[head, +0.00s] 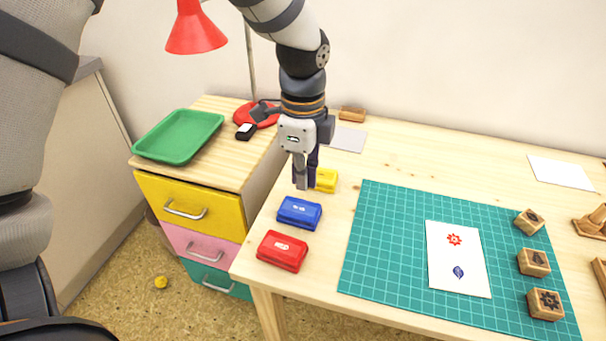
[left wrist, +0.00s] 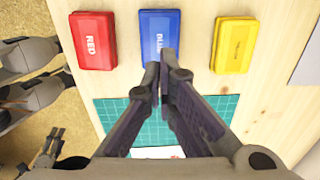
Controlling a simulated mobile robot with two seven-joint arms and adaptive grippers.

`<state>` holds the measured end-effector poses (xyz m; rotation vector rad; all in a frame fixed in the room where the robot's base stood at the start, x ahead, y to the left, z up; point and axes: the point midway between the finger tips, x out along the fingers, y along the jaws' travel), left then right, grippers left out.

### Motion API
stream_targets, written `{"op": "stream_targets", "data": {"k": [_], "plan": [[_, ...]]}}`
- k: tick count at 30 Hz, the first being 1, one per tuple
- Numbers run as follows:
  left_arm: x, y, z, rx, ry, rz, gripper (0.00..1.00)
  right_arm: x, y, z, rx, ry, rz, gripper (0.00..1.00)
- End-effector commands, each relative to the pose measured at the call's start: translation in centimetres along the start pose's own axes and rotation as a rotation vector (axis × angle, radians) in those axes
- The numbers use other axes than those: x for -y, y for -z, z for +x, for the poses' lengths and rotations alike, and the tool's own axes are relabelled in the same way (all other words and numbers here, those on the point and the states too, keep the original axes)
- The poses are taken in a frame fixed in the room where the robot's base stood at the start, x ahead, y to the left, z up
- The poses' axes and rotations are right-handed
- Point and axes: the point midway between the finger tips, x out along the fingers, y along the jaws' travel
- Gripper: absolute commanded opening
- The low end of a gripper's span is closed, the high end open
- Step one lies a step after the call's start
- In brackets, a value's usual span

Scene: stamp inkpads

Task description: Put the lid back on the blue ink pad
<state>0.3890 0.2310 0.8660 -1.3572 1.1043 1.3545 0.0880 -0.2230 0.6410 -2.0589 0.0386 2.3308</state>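The blue ink pad (head: 299,212) lies on the table between the red and the yellow pad. A blue cover lettered BLUE tops it in the left wrist view (left wrist: 160,28), and it looks closed. My left gripper (head: 302,184) points down above the table near the blue and yellow pads. In the left wrist view its fingertips (left wrist: 162,62) are together with nothing seen between them, and they overlap the pad's near edge. No separate blue lid shows. Dark fingers at the lower left of the left wrist view look like my right gripper (left wrist: 48,143); their opening is unclear.
The red pad (head: 282,251) and yellow pad (head: 326,180) stand on either side. A green cutting mat (head: 390,225) with a printed card (head: 458,259) and wooden stamps (head: 534,262) lies to the right. A drawer cabinet with a green tray (head: 178,137) and red lamp (head: 196,30) stands left.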

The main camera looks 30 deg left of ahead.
Motion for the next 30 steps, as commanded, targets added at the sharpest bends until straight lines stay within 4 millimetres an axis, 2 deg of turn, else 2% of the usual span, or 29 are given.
{"op": "stream_targets", "data": {"k": [30], "plan": [[0.0, 0.0, 3.0, 0.0, -0.002, 0.0, 0.0, 0.0, -0.5, 0.6, 0.021, -0.001, 0.0, 0.54]]}}
